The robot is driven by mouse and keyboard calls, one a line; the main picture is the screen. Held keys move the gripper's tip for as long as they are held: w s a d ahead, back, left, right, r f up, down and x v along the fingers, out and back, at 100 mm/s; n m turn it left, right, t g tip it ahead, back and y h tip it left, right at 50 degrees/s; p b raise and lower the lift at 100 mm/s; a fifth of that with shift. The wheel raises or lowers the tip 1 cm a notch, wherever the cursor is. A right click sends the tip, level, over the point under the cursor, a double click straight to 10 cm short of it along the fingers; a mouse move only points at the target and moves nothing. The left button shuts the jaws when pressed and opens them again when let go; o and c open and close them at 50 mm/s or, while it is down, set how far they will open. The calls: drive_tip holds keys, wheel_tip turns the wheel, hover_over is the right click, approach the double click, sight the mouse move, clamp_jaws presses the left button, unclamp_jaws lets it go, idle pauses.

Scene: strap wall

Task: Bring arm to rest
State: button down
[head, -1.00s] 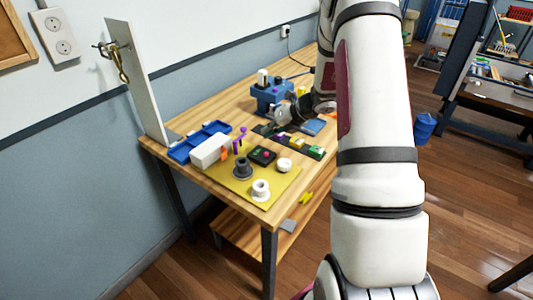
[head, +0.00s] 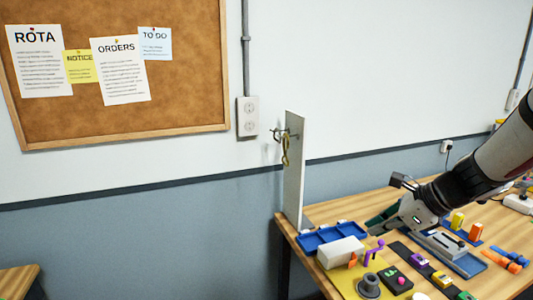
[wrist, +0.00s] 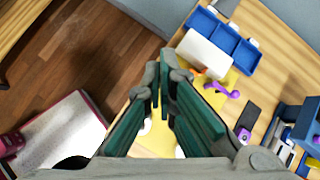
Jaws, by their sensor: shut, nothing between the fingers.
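My gripper (head: 379,222) is at the end of my arm, which reaches in from the right in the head view. It hangs above the wooden table (head: 330,208), near the white block and the blue tray. In the wrist view its green-sided fingers (wrist: 163,68) are shut with nothing between them. They point past the table's edge, with the yellow mat (wrist: 213,98) below.
An upright panel (head: 294,170) with a hook and a hanging strap (head: 286,150) stands at the table's left end. A blue tray (head: 308,243), a white block (head: 341,252), a purple piece (head: 375,249) and a dark round part (head: 369,286) lie below my gripper. Open floor (wrist: 85,65) lies beyond the edge.

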drive_tip(key=s+a+r+n+g+h, duration=0.1)
drive_tip(key=s+a+r+n, duration=0.6)
drive_tip(key=s+n, duration=0.4)
drive_tip(key=s+r+n+h, duration=0.2)
drive_tip(key=s+n+h, duration=0.2)
drive_tip(key=s+n, duration=0.9)
drive_tip(key=shift+s+d+n+t, duration=0.25)
drive_tip(key=shift+s+n+t, duration=0.15)
drive_tip(key=shift+s+r, duration=0.1)
